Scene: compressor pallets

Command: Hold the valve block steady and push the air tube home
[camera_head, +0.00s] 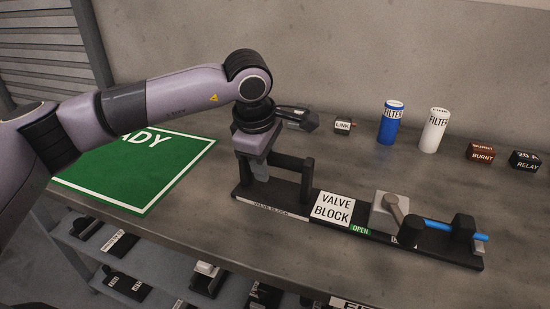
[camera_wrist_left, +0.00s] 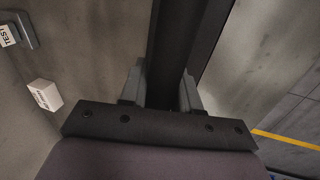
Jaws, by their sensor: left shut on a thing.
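The valve block (camera_head: 333,208) is a long dark base with a white label plate, lying on the bench. A dark upright handle frame (camera_head: 307,178) stands at its left end. My left gripper (camera_head: 261,170) points down at that frame and is shut on its dark bar. In the left wrist view, the fingers (camera_wrist_left: 162,92) sit on both sides of the dark bar (camera_wrist_left: 178,50). My right gripper is out of view.
A green mat (camera_head: 140,172) lies at left. Behind the block stand a blue filter (camera_head: 392,122), a white filter (camera_head: 434,130), a burnt part (camera_head: 481,153) and a relay (camera_head: 525,160). Below the bench edge, a shelf (camera_head: 75,245) holds several parts.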

